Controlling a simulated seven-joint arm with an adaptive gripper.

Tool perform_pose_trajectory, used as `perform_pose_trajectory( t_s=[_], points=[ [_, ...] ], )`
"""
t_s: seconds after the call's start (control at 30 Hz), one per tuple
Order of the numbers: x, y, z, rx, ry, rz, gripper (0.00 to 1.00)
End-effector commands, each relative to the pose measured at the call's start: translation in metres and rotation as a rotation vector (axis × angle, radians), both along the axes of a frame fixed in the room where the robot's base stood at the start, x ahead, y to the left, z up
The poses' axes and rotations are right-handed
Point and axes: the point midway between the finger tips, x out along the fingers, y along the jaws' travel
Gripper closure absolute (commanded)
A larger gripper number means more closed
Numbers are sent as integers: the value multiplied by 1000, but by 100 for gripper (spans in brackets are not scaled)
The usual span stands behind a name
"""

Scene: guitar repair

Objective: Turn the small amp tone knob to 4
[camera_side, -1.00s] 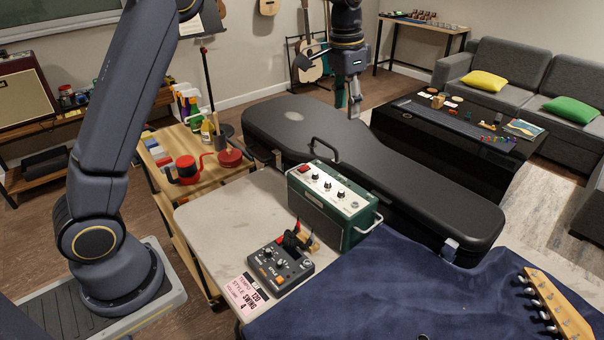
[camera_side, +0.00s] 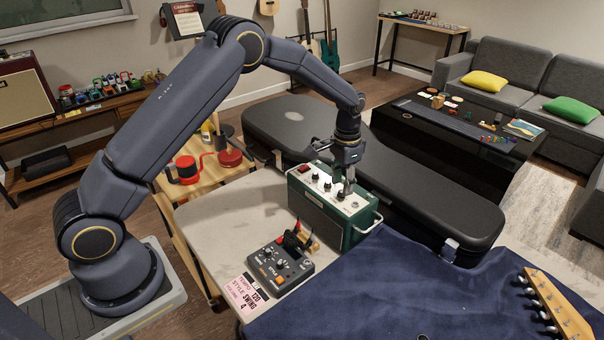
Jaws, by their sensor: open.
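The small amp (camera_side: 320,221) is a green box with a white top panel, standing on the light worktable (camera_side: 228,214). Several black knobs (camera_side: 327,186) and a red switch (camera_side: 304,169) show on the panel. My gripper (camera_side: 346,192) points down over the right half of the panel, with its fingertips at or just above a knob there. The fingers are open, and they partly hide that knob. I cannot tell whether they touch it. Knob markings are too small to read. A pink note (camera_side: 249,291) reads tempo 120, style swing, volume 4.
A black pedal unit (camera_side: 280,264) sits in front of the amp. A black guitar case (camera_side: 430,190) lies close behind it. Dark blue cloth (camera_side: 390,285) and a guitar headstock (camera_side: 553,305) are at right. A wooden cart (camera_side: 203,178) holds a red spool.

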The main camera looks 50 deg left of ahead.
Motion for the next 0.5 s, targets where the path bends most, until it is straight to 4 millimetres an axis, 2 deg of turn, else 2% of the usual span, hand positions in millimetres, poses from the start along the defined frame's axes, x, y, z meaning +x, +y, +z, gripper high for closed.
perform_pose_trajectory(
  t_s=[0.1, 0.2, 0.5],
  points=[
    [0, 0, -14, 1, 2, 0, 56],
    [0, 0, -20, 0, 0, 0, 56],
    [0, 0, -22, 0, -1, 0, 56]
  ],
)
